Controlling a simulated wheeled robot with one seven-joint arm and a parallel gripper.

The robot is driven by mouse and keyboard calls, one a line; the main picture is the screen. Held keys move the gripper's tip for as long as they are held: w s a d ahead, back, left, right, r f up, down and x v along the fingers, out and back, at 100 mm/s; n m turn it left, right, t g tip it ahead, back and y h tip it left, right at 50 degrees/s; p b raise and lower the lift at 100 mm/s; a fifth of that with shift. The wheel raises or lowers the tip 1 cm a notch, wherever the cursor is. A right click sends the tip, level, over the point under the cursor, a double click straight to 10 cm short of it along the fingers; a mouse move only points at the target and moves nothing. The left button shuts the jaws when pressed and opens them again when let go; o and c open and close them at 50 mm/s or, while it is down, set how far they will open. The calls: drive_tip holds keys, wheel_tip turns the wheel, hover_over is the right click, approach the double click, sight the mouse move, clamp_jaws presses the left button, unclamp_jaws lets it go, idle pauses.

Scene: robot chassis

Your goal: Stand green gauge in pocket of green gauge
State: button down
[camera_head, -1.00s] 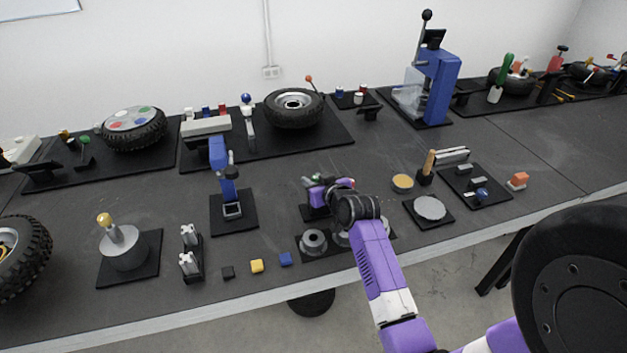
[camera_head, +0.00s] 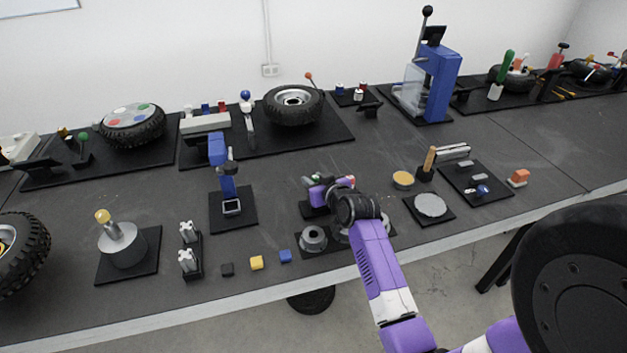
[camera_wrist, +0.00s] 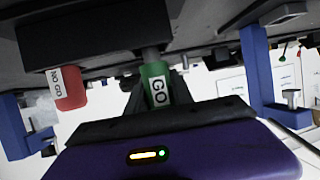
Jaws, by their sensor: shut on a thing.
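The green gauge, marked GO (camera_wrist: 156,84), shows in the wrist view, which looks upside down. My gripper (camera_wrist: 155,102) is shut on its green handle; the dark fingers hide part of it. Its grey pin end meets the black holder block (camera_wrist: 95,35); I cannot tell whether the pin is inside a pocket. The red NO GO gauge (camera_wrist: 68,88) stands in the same block, beside the green one.
Grey ring parts on a black plate (camera_head: 313,240) lie close in front of my gripper. A blue press (camera_head: 226,180) stands to the left. A yellow-topped round tin (camera_head: 403,180) and a pale disc (camera_head: 430,205) lie to the right. Bare table lies between press and stand.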

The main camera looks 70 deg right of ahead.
drive_tip(key=shift+f+b, duration=1.05)
drive_tip(key=shift+f, duration=0.35)
idle(0.9)
drive_tip(key=shift+c, duration=2.3)
unclamp_jaws()
drive_tip(key=shift+r, duration=0.15)
wheel_tip(320, 180, up, 9)
drive_tip(key=p, duration=0.7)
drive_tip(key=shift+p, duration=0.3)
